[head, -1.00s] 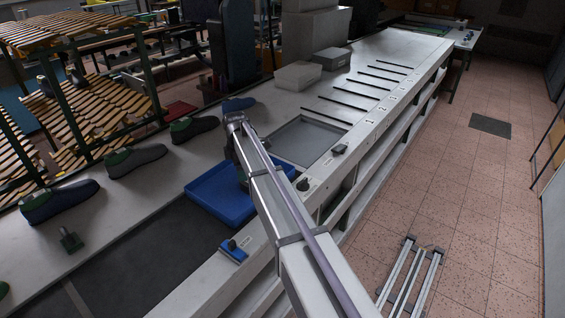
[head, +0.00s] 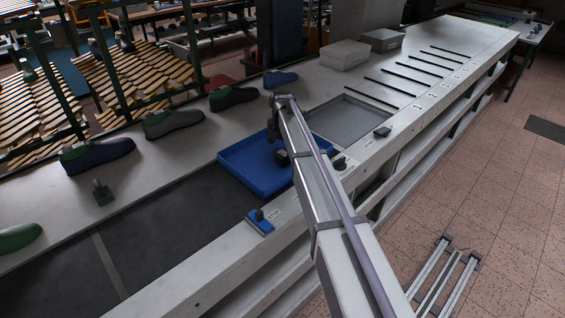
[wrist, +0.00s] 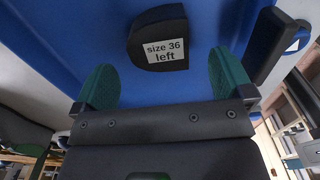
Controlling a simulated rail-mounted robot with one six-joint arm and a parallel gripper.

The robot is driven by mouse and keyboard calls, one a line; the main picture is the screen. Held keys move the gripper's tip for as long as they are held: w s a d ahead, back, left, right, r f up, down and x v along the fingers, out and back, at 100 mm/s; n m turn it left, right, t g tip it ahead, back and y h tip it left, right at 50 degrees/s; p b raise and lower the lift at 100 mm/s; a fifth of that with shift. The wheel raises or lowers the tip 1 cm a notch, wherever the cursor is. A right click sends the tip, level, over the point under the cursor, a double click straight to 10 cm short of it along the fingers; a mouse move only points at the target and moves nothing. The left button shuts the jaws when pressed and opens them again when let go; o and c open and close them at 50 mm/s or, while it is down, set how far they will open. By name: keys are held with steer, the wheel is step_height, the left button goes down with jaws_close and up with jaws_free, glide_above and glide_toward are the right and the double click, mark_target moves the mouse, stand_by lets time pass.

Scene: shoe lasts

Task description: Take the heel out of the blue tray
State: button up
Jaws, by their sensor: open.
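The heel (wrist: 158,38) is a black block with a white label reading "size 36 left". In the wrist view it lies on the blue floor of the tray, ahead of my gripper and between the lines of its fingers. My gripper (wrist: 161,64) has two green fingers spread wide, with nothing held between them. In the head view the blue tray (head: 235,160) sits on the bench, and my arm reaches over its right side. A dark block (head: 283,157) shows there beside my arm; I cannot tell whether it is the heel or part of my gripper.
Several dark shoe lasts (head: 173,122) stand along the bench's back edge, left of the tray. A grey recessed tray (head: 350,120) lies beyond it. A blue-based block (head: 259,222) and a black knob (head: 341,164) are near the front edge. Grey boxes (head: 344,54) stand farther back.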

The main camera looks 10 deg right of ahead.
mark_target(282, 152)
step_height(282, 152, down, 5)
steer(key=b, duration=0.4)
steer(key=shift+w+f+b, duration=0.1)
steer(key=shift+w+b, duration=0.05)
steer(key=shift+b, duration=0.15)
steer(key=shift+r, duration=0.2)
steer(key=c, duration=1.1)
